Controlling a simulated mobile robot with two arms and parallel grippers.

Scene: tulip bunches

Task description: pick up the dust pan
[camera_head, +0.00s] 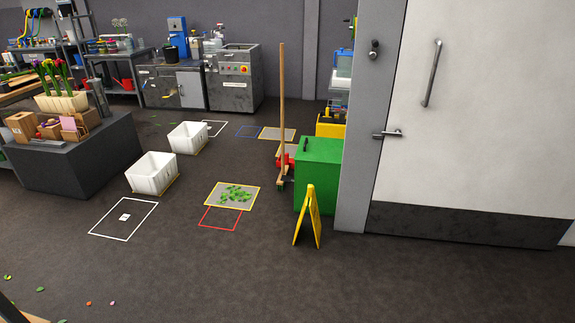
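No dust pan shows clearly. A small red object (285,161) beside the green bin (318,176) may be the dust pan, but it is partly hidden and too small to tell. A broom with a long wooden handle (282,100) stands upright in front of the red object, at the bin's left side. Neither of my grippers is in view.
A yellow floor sign (308,218) stands before the bin. Green leaves lie on a yellow-edged mat (211,198). Two white tubs (152,181) (188,144) stand left of it. A dark counter (75,160) is at left, a white door (470,110) at right. The front floor is mostly clear.

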